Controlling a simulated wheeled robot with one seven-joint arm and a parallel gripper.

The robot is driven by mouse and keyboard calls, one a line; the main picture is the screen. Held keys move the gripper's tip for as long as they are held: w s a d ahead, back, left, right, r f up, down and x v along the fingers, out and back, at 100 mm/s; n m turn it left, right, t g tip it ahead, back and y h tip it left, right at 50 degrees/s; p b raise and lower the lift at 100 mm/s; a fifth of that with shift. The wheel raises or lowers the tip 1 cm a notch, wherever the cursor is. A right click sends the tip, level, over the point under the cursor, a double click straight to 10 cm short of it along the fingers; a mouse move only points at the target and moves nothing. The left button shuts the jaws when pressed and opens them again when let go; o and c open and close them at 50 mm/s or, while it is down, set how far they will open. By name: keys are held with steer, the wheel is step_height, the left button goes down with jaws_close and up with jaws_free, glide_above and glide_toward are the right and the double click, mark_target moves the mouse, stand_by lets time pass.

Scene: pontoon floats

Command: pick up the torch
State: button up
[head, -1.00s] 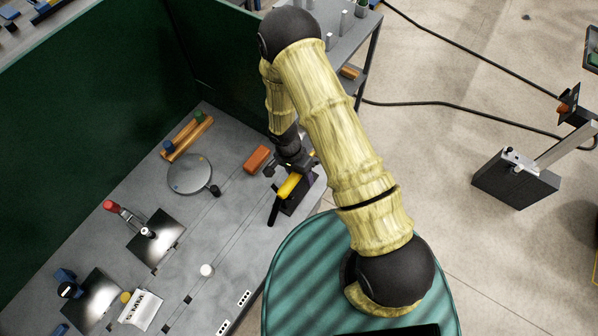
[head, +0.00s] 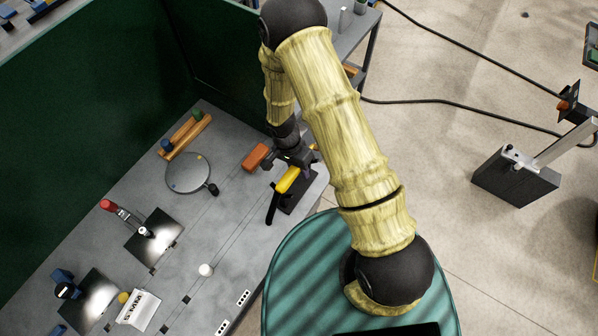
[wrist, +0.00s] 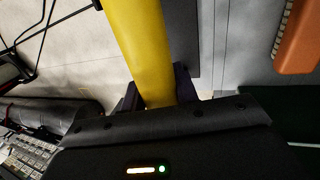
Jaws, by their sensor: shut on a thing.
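The torch (head: 288,180) has a yellow body and a black part that reaches toward the lower left in the head view. My gripper (head: 293,161) is shut on the yellow body near the right corner of the grey bench. In the wrist view the yellow torch (wrist: 140,45) runs up from between the dark fingers of my gripper (wrist: 157,92). A dark plate (head: 303,198) lies beneath and beside the torch. I cannot tell whether the torch clears it. The torch's far end is hidden by my gripper.
An orange block (head: 255,157) lies just left of my gripper, and shows in the wrist view (wrist: 298,38). A round grey plate (head: 187,173), a red-handled clamp (head: 125,213) and a white knob (head: 206,270) are further left. A green wall (head: 90,120) stands behind the bench.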

steer(key=shift+r+b, duration=1.15)
steer(key=shift+r, duration=2.6)
steer(key=shift+r, duration=0.1)
